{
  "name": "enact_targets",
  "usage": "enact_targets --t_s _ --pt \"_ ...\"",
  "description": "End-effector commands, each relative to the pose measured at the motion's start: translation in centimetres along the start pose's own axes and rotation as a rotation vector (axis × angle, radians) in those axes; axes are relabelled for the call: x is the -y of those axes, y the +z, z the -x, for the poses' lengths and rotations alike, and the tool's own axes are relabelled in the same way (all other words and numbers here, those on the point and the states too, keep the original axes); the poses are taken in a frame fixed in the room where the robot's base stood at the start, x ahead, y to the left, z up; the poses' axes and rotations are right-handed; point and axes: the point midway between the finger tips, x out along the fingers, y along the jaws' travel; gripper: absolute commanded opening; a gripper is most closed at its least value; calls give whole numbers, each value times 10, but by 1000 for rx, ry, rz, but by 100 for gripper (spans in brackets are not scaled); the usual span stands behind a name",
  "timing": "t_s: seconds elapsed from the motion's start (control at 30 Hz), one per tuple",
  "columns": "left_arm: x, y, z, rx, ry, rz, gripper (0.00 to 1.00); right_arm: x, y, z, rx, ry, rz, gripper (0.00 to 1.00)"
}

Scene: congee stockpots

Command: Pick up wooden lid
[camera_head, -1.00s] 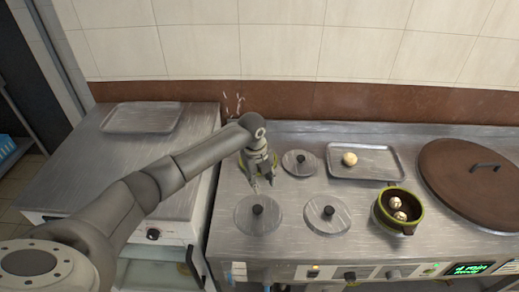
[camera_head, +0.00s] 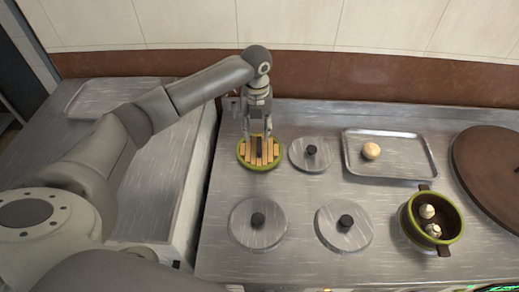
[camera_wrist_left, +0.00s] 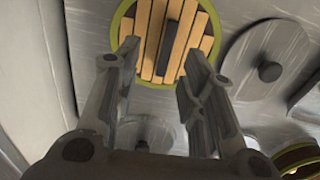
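The round wooden lid (camera_head: 249,153) has light slats, a dark handle bar and a yellow-green rim around it. It lies flat at the back left of the steel counter. My left gripper (camera_head: 257,133) points down over the lid, its two fingers apart and empty. In the left wrist view the lid (camera_wrist_left: 150,40) shows past the fingertips (camera_wrist_left: 153,62), with the dark handle (camera_wrist_left: 168,45) between them in the picture. No contact with the handle is visible. My right gripper is not in view.
Several round metal lids with black knobs are close by, one (camera_head: 310,154) just right of the wooden lid. A metal tray (camera_head: 389,174) holds a pale ball (camera_head: 371,150). A green-rimmed pot (camera_head: 432,217) and a big brown lid (camera_head: 490,165) are at right. The back wall is close behind.

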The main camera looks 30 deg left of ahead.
Motion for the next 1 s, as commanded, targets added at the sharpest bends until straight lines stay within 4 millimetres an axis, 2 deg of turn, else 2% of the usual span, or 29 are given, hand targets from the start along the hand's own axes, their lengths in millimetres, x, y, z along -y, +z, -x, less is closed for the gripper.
enact_targets --t_s 0.17,0.33,0.5,0.77,1.0 --pt "2 -1 -13 0 0 -1 38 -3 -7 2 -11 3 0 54" --pt "8 -4 -38 -2 1 -1 38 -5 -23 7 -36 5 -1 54" --pt "8 -3 -57 0 0 0 38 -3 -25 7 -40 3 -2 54" --pt "8 -3 -59 2 -1 0 38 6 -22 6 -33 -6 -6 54" --pt "8 -3 -59 2 0 0 7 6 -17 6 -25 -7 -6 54"
